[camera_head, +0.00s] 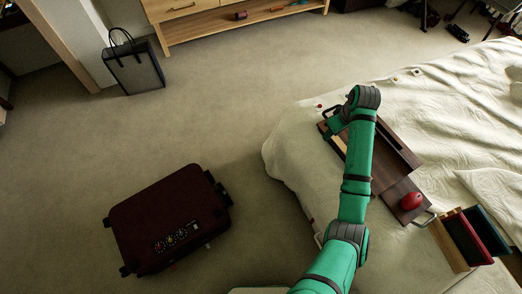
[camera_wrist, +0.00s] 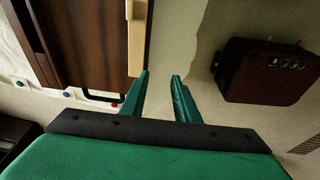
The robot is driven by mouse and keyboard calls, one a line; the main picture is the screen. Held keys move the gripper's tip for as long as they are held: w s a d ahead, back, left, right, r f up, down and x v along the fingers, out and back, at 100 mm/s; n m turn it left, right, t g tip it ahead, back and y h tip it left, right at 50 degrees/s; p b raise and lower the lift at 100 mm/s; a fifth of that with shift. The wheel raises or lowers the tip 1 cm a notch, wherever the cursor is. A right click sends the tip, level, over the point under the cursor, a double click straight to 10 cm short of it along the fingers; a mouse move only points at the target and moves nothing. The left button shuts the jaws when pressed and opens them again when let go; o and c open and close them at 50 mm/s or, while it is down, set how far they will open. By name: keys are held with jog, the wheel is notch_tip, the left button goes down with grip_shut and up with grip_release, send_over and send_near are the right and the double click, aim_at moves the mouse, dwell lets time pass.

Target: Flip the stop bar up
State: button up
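A dark brown wooden board (camera_head: 403,193) lies on the bed and also shows in the wrist view (camera_wrist: 95,35). A pale bar (camera_wrist: 137,38) with a rounded end runs along its edge in the wrist view; I take it for the stop bar. In the head view my arm hides much of that side. My gripper (camera_wrist: 160,74) is open, with two green fingers apart and nothing between them. The fingertips are just below the bar's near end in the picture, and I cannot tell whether they touch it. In the head view my gripper (camera_head: 333,124) is over the board's far-left end.
A red ball-like object (camera_head: 411,201) sits on the board, with a handle (camera_head: 424,219) beyond it. Books (camera_head: 470,238) stand at the right. A dark handle (camera_wrist: 101,97) is left of my fingers. A dark red suitcase (camera_head: 168,222) lies on the open floor.

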jog(key=s+a+f+m+t+y, duration=0.1)
jog(key=a+f+t, duration=0.2)
jog(key=a, duration=1)
jog(key=a+f+m+t+y, duration=0.1)
jog(key=a+f, duration=0.6)
jog(key=a, duration=0.7)
jog(key=shift+s+m+t, duration=0.35)
jog(key=shift+m+t, duration=0.15)
jog(key=shift+t, duration=0.7)
jog(key=shift+w, duration=0.1)
